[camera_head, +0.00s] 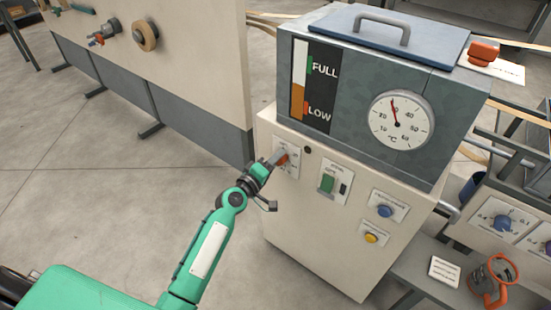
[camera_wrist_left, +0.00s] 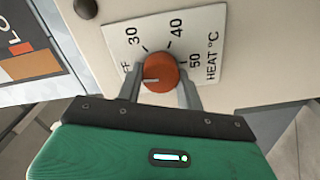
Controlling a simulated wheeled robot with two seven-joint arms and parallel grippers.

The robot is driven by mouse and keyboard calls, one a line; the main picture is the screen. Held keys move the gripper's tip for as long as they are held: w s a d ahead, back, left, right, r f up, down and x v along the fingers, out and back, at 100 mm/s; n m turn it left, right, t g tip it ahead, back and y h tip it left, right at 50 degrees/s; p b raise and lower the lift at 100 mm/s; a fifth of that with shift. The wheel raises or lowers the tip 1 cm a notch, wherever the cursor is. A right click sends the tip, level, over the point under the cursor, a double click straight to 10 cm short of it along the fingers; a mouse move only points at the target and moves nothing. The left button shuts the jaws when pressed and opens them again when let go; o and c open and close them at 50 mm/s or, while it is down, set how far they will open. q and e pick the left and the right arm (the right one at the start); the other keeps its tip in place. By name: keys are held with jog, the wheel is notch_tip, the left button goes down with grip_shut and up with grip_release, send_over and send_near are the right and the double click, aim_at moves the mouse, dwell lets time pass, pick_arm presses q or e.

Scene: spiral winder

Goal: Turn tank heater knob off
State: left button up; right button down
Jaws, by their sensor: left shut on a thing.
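The tank heater knob is an orange-red round knob (camera_head: 282,159) on a white dial plate on the front of the cream cabinet. In the left wrist view the knob (camera_wrist_left: 161,73) stands amid marks 30, 40 and 50, the words HEAT °C and a partly hidden label ending in FF. Its white pointer line points left, towards the FF label. My left gripper (camera_head: 274,159) is shut on the knob, one finger on each side; it also shows in the left wrist view (camera_wrist_left: 160,92). My right gripper is not in view.
Above the cabinet is the grey tank (camera_head: 350,90) with a FULL/LOW level strip, a round °C gauge (camera_head: 400,120) and a blue lid (camera_head: 390,35). A green switch (camera_head: 327,183), blue button (camera_head: 385,211) and yellow button (camera_head: 371,238) sit right of the knob. Open floor lies left.

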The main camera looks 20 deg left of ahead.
pick_arm(q)
jog(key=shift+n, duration=0.6)
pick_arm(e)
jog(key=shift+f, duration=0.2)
pick_arm(q)
jog(key=o, duration=1)
